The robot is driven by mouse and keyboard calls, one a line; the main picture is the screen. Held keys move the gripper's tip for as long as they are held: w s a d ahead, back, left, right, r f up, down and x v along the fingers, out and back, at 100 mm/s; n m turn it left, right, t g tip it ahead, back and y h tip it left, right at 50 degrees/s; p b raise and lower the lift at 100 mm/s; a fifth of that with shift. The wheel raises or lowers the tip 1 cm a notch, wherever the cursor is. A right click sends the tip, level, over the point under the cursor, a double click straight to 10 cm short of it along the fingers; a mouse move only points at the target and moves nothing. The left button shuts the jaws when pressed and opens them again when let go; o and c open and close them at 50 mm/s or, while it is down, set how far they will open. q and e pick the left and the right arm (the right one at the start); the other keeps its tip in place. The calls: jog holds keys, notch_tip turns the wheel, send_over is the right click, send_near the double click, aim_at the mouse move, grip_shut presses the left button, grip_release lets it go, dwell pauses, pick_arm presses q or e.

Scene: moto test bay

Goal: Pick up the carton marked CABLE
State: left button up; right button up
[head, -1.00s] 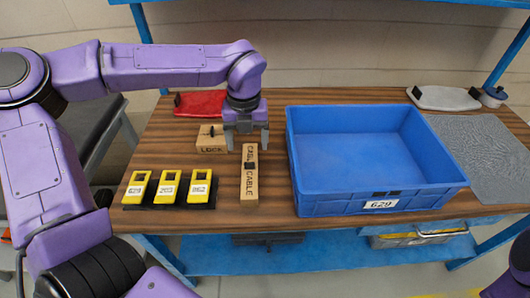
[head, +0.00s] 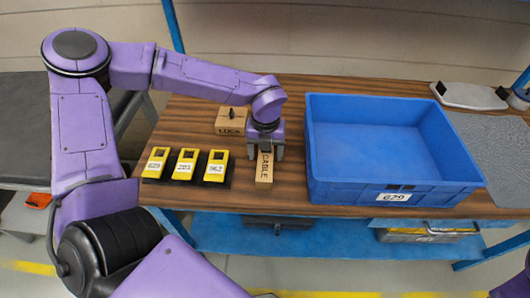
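The carton marked CABLE (head: 264,172) is a narrow tan box lying lengthwise on the wooden table, left of the blue crate. My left gripper (head: 266,156) points down over the carton's far part, with one finger on each side. The fingers look wider apart than the carton, so the gripper looks open. The gripper hides the carton's far end. Whether the fingers touch it cannot be told. My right gripper is not in view.
A LOCK carton (head: 231,121) stands behind and left of the gripper. Several yellow numbered holders (head: 186,164) sit to the left. A blue crate (head: 398,189) labelled 629 stands close on the right. A grey mat (head: 495,155) lies beyond it.

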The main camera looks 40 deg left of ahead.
pick_arm(q)
jog(key=c, duration=1)
jog(key=shift+c, duration=0.2)
